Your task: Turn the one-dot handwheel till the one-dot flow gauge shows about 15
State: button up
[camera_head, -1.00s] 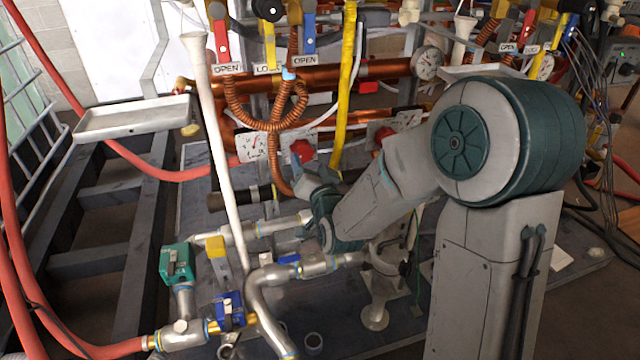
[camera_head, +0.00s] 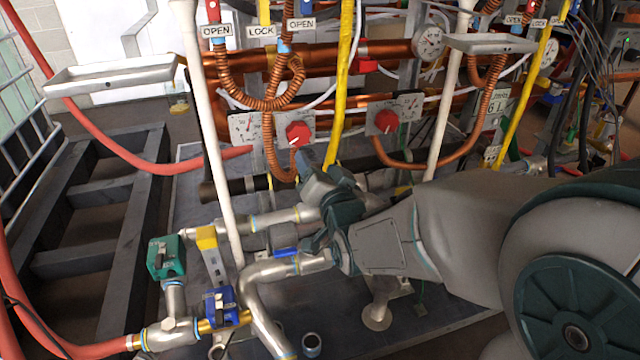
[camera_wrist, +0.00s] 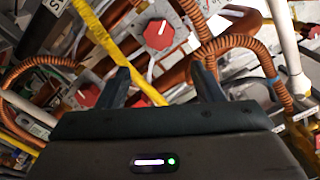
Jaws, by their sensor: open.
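Two red handwheels show in the head view, a left one (camera_head: 299,131) and a right one (camera_head: 387,121), each on a pale plate. I cannot read dot marks or needle values. My gripper (camera_head: 311,168) is just below the left handwheel in the picture, partly hidden by my wrist. In the wrist view my gripper (camera_wrist: 163,76) is open and empty. One red handwheel (camera_wrist: 158,34) appears beyond the fingertips, another (camera_wrist: 88,95) left of them, both apart from the fingers.
Copper coils (camera_head: 262,95), a yellow hose (camera_head: 343,85) and a white pipe (camera_head: 208,110) run close around the handwheels. Metal pipes with a teal valve box (camera_head: 165,257) and a blue one (camera_head: 221,307) stand below. A grey tray (camera_head: 110,75) is at left.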

jog(key=shift+s+d+b, duration=0.1)
jog(key=shift+s+b, duration=0.25)
jog(key=shift+b, duration=0.1)
jog(key=s+d+r+n+g+h+p, duration=0.1)
jog(key=s+d+r+g+p, duration=0.3)
jog(key=r+p, duration=0.6)
jog(key=s+d+r+n+g+h+p, duration=0.1)
jog(key=s+d+r+g+p, duration=0.4)
jog(key=p, duration=1.3)
jog(key=s+d+r+n+g+h+p, duration=0.1)
jog(key=s+d+r+g+h+p, duration=0.2)
jog(key=s+r+p, duration=0.8)
notch_tip(320, 180, up, 5)
jog(key=d+g+p, duration=0.2)
jog(key=p, duration=0.1)
jog(key=shift+s+g, duration=0.25)
jog(key=shift+g, duration=0.05)
jog(key=shift+f, duration=0.1)
dwell(1.2)
